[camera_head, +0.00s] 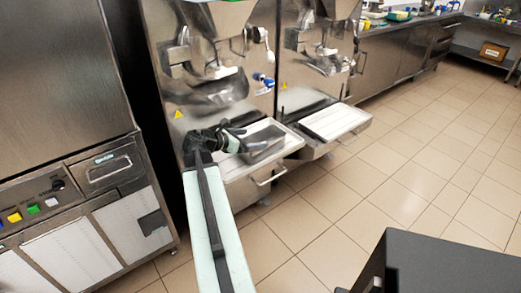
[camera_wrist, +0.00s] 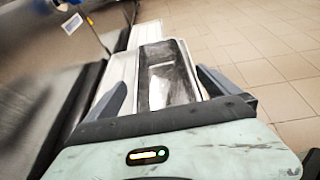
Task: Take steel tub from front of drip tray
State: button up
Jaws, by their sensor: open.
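The steel tub (camera_head: 264,144) is a long, shiny grey pan on the white-rimmed drip tray (camera_head: 290,147) of the nearer batch freezer. In the wrist view the tub (camera_wrist: 168,75) lies straight ahead, its long side running away from me. My gripper (camera_head: 240,137) is open at the tub's near end. In the wrist view its two dark fingers stand apart, one to each side of the tub's near part. I cannot tell whether either finger touches it. The tub's nearest end is hidden behind my gripper body.
The nearer freezer's body (camera_head: 205,75) rises close behind the tray. A second freezer with a white drip tray (camera_head: 335,121) stands to the right. A steel cabinet (camera_head: 60,80) with coloured buttons is at left. The tiled floor (camera_head: 400,200) is open to the right.

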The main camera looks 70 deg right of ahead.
aim_at(259, 139)
jog(key=b+x, duration=0.2)
jog(key=x, duration=0.3)
jog(key=shift+f, duration=0.15)
jog(key=shift+a, duration=0.1)
jog(key=c, duration=1.3)
notch_tip(259, 139, up, 10)
jog(key=p, duration=1)
